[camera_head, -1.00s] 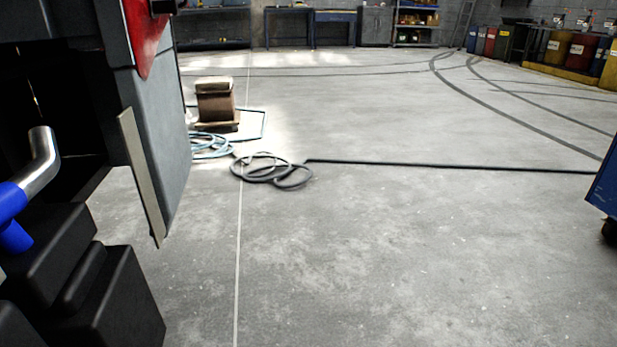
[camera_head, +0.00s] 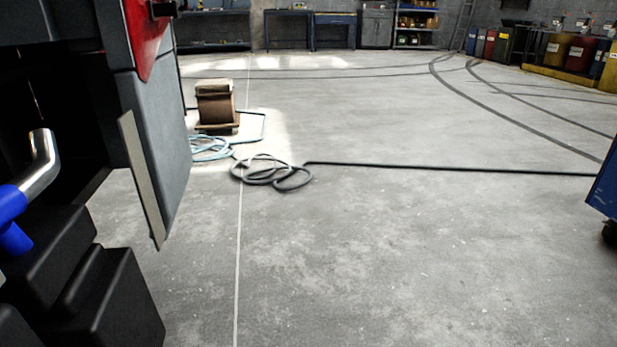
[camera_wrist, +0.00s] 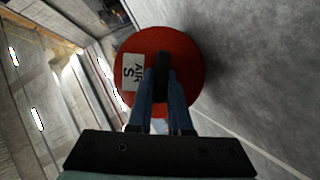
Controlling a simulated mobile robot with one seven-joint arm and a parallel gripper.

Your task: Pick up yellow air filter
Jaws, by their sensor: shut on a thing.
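What lies behind the round thing is hidden. I see no yellow filter in either view. My gripper does not show in the head view.
A grey vehicle body (camera_head: 165,130) with an open dark bay stands at the left, with a blue and silver pipe (camera_head: 38,175) and black boxes (camera_head: 85,295). Coiled hoses (camera_head: 270,172) lie on the floor. A blue cart (camera_head: 605,190) is at the right edge.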

